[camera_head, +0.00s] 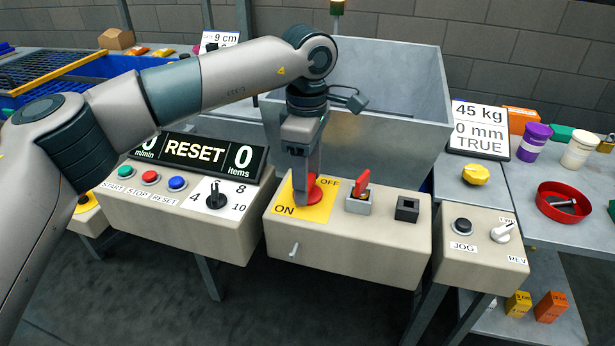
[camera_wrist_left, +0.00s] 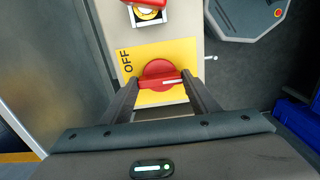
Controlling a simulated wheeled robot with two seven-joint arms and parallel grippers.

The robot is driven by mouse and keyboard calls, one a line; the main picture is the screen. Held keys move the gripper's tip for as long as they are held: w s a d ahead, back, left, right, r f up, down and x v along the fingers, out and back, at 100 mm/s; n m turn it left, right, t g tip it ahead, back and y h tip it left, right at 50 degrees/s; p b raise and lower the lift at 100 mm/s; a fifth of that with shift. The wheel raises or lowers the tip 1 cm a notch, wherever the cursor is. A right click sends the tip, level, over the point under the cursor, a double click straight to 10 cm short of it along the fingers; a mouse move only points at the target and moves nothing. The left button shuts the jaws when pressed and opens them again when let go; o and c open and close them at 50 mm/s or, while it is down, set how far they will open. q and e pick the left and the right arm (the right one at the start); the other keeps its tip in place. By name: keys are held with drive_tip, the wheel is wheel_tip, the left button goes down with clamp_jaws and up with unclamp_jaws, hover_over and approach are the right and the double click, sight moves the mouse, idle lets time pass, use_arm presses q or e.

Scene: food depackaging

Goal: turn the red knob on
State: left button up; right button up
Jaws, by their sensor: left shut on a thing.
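The red knob (camera_head: 315,190) sits on a yellow plate (camera_head: 321,212) marked ON and OFF, on top of the middle beige control box (camera_head: 362,244). In the left wrist view the round red knob (camera_wrist_left: 159,74) has a raised grip bar with a white mark. My left gripper (camera_head: 308,196) points down over the plate, and its fingers are shut on the knob's bar from both sides. It also shows in the left wrist view (camera_wrist_left: 161,88). The fingers hide part of the knob in the head view. The word OFF is readable in the wrist view. My right gripper is not in view.
A red toggle switch (camera_head: 361,187) and a black socket (camera_head: 407,208) sit right of the knob. The left box holds START, STOP and RESET buttons and a black dial (camera_head: 215,197). A grey metal bin (camera_head: 400,100) stands behind. A JOG box (camera_head: 483,245) stands to the right.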

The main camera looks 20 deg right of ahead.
use_arm(q)
drive_tip(key=shift+r, duration=0.1)
drive_tip(key=o, duration=1)
drive_tip(key=shift+o, duration=0.2)
wheel_tip(320, 180, up, 17)
drive_tip(key=shift+r, duration=0.15)
